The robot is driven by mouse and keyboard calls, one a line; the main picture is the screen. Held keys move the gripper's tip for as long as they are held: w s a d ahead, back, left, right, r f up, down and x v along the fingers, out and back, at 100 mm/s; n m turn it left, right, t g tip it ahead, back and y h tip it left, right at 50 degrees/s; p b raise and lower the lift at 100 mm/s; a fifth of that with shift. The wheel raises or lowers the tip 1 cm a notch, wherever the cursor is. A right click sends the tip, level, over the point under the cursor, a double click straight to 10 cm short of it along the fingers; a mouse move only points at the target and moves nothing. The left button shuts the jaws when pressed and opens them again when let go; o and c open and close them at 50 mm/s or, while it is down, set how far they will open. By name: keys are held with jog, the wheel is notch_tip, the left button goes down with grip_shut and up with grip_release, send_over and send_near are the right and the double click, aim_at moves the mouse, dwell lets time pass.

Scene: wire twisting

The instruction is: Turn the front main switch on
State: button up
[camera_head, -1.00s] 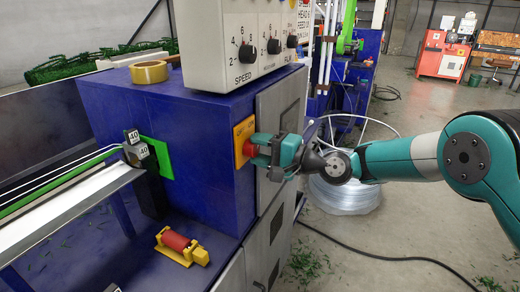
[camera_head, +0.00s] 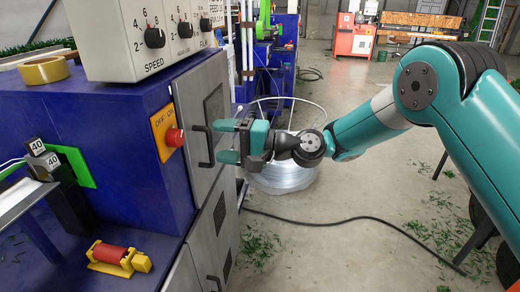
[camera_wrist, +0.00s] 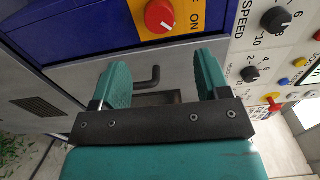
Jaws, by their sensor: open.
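The front main switch is a red knob (camera_head: 175,137) on a yellow plate (camera_head: 161,123) lettered OFF and ON, on the blue machine's front side. In the wrist view the red knob (camera_wrist: 159,16) is at the top centre, beyond the fingertips, with ON legible beside it. My gripper (camera_head: 226,141) is open and empty, to the right of the knob and apart from it. Its teal fingers are level with the grey door's black handle (camera_head: 205,146). In the wrist view the handle (camera_wrist: 147,77) shows between the spread fingers (camera_wrist: 162,75).
A white control panel (camera_head: 130,45) with SPEED dials sits on top of the blue cabinet (camera_head: 115,115). Yellow tape (camera_head: 43,70) lies beside it. A wire coil (camera_head: 285,177) stands on the floor behind my gripper. A black cable (camera_head: 350,219) crosses the floor.

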jog(key=d+b, duration=0.1)
jog(key=d, duration=0.7)
jog(key=shift+s, duration=0.3)
jog(key=s+d+r+n+g+h+p, duration=0.1)
jog(key=s+d+r+n+h, duration=0.15)
jog(key=s, duration=0.25)
jog(key=s+d+r+n+h+p, duration=0.1)
jog(key=s+d+r+n+h, duration=0.15)
jog(key=s+r+h, duration=0.2)
jog(key=s+d+n+h+p, duration=0.2)
jog(key=s+d+h, duration=0.4)
jog(key=s+d, duration=0.8)
jog(key=s+n, duration=0.1)
jog(key=s, duration=0.2)
jog(key=shift+f+h, duration=0.25)
jog(key=shift+h, duration=0.15)
